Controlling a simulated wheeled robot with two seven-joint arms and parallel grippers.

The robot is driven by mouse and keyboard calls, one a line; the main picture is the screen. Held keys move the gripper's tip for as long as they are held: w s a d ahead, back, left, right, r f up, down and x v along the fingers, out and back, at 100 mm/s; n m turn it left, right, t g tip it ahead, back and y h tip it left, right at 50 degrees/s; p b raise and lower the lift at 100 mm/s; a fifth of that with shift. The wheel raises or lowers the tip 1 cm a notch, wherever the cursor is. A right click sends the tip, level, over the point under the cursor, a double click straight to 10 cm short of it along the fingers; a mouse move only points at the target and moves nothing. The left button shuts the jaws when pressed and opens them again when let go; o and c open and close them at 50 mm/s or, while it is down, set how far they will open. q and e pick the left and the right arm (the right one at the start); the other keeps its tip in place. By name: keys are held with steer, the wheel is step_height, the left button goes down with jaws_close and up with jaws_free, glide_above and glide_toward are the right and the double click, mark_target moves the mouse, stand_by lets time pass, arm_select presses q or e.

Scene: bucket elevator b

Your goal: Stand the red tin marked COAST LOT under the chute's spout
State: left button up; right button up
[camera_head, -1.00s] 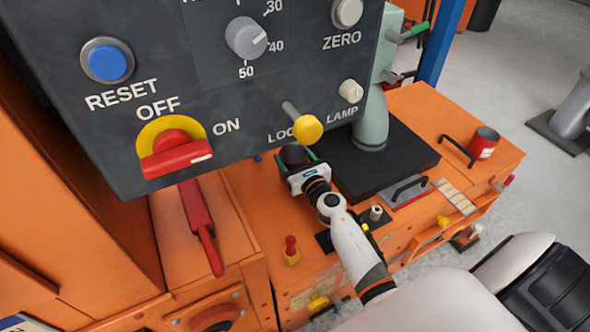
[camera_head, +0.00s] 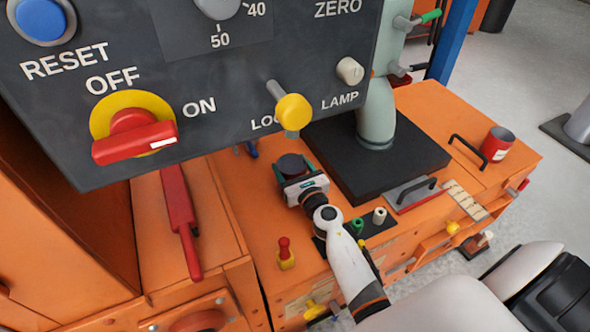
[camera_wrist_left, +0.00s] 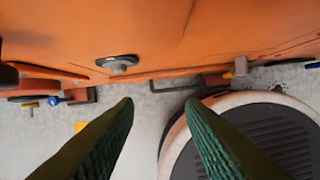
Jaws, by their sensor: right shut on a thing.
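My right gripper (camera_head: 293,172) is shut on a round, dark-topped thing (camera_head: 292,164), which may be a tin seen from above. Its side and any marking are hidden by the fingers. It is over the orange top, just left of the black block (camera_head: 340,175). A red tin (camera_head: 497,144) with a pale marking too small to read stands open and upright at the far right of the orange top. A pale green column (camera_head: 376,115) rises from the black block. I cannot make out the chute's spout. My left gripper (camera_wrist_left: 160,102) is open and empty in the left wrist view, above the floor.
A dark control panel (camera_head: 200,150) with knobs overhangs the near left. On the orange top (camera_head: 235,185) are a red knob on a yellow base (camera_head: 285,255), green and white pegs, and a plate with a black handle (camera_head: 412,190). A red lever (camera_head: 182,215) lies left.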

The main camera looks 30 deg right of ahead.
arm_select(q)
steer(key=shift+d+r, duration=0.1)
steer(key=shift+r, duration=0.6)
arm_select(e)
steer(key=shift+f, duration=0.15)
arm_select(q)
steer(key=shift+r, duration=0.1)
arm_select(e)
steer(key=shift+f, duration=0.1)
arm_select(q)
steer(key=shift+w+r, duration=0.1)
steer(key=shift+r, duration=0.3)
arm_select(e)
steer(key=o, duration=1.1)
steer(key=shift+s+a, duration=0.1)
steer(key=shift+s, duration=0.65)
steer(key=s, duration=0.5)
steer(key=shift+s+a, duration=0.15)
arm_select(q)
steer(key=shift+r, duration=0.35)
arm_select(e)
steer(key=shift+s, duration=0.4)
arm_select(q)
steer(key=shift+f, duration=0.1)
